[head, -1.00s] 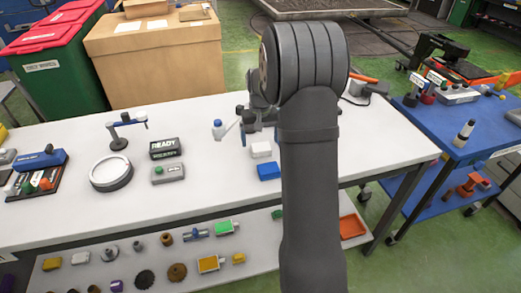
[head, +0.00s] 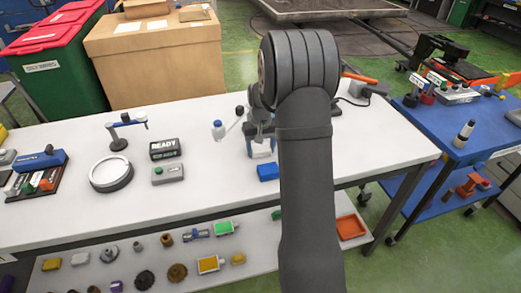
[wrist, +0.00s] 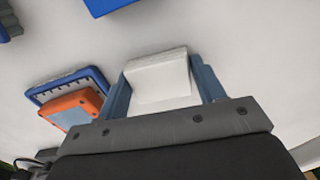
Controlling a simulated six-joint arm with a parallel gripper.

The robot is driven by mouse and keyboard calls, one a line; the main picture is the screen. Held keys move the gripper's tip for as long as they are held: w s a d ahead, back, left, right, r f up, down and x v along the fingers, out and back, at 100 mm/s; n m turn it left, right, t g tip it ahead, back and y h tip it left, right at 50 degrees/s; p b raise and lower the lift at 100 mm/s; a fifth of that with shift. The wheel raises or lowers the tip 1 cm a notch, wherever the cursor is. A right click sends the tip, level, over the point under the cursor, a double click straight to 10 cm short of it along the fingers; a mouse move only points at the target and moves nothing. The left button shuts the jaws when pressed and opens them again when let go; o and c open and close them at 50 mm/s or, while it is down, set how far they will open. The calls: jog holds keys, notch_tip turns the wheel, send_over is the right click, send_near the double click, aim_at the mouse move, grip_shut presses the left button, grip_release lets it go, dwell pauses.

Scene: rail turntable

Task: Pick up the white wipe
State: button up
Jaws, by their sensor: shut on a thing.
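The white wipe (wrist: 160,78) is a small white block between the two blue-grey fingers of my gripper (wrist: 163,88) in the wrist view. The fingers press on its left and right sides. In the head view my gripper (head: 261,146) is low over the white table, just behind a blue block (head: 268,171), and mostly hides the wipe. I cannot tell whether the wipe is off the table. The blue block also shows at the top of the wrist view (wrist: 107,5), apart from the fingers.
An orange and blue item (wrist: 70,104) lies close to the left finger in the wrist view. A READY display (head: 163,149) and a round white-rimmed dish (head: 111,173) are farther left. The table's front middle is clear.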

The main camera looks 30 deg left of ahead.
aim_at(263, 149)
jog(key=shift+r, duration=0.15)
jog(key=shift+r, duration=0.3)
jog(key=r, duration=0.3)
jog(key=shift+w+d+r, duration=0.1)
jog(key=shift+d+r, duration=0.25)
jog(key=shift+d, duration=0.05)
jog(key=w+d+r, duration=0.1)
jog(key=d+r, duration=0.5)
jog(key=d, duration=0.5)
jog(key=shift+r, duration=0.2)
